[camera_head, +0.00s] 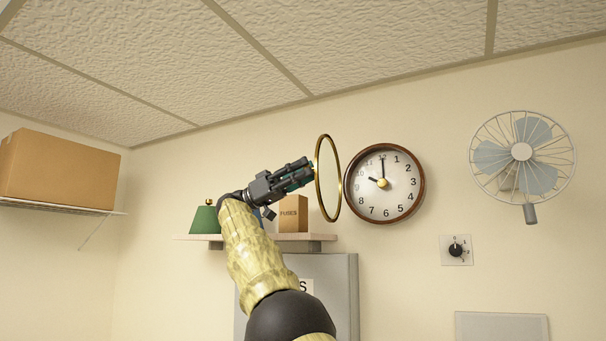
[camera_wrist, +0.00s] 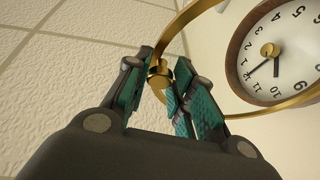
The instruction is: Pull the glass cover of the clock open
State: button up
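The round clock (camera_head: 383,184) with a brown rim hangs on the wall, its white face bare. It also shows at the upper right of the wrist view (camera_wrist: 290,55). Its glass cover, a thin brass ring (camera_head: 320,199), stands swung out from the face at the clock's left side, seen nearly edge-on. In the wrist view the ring (camera_wrist: 188,17) curves past the fingertips. A small brass knob (camera_wrist: 160,84) on the ring sits between my fingertips and fills the gap. My gripper (camera_head: 308,168) appears shut on it, at the cover's outer edge away from the clock.
Below my gripper, a shelf (camera_head: 197,238) holds a green object (camera_head: 204,221) and a fuse box carton (camera_head: 293,214). A grey cabinet (camera_head: 342,290) hangs underneath. A fan (camera_head: 521,152) and a dial (camera_head: 456,250) are right of the clock. The ceiling is close above.

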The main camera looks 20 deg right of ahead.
jog(key=o, duration=0.3)
jog(key=shift+s+d, duration=0.1)
jog(key=shift+d, duration=0.1)
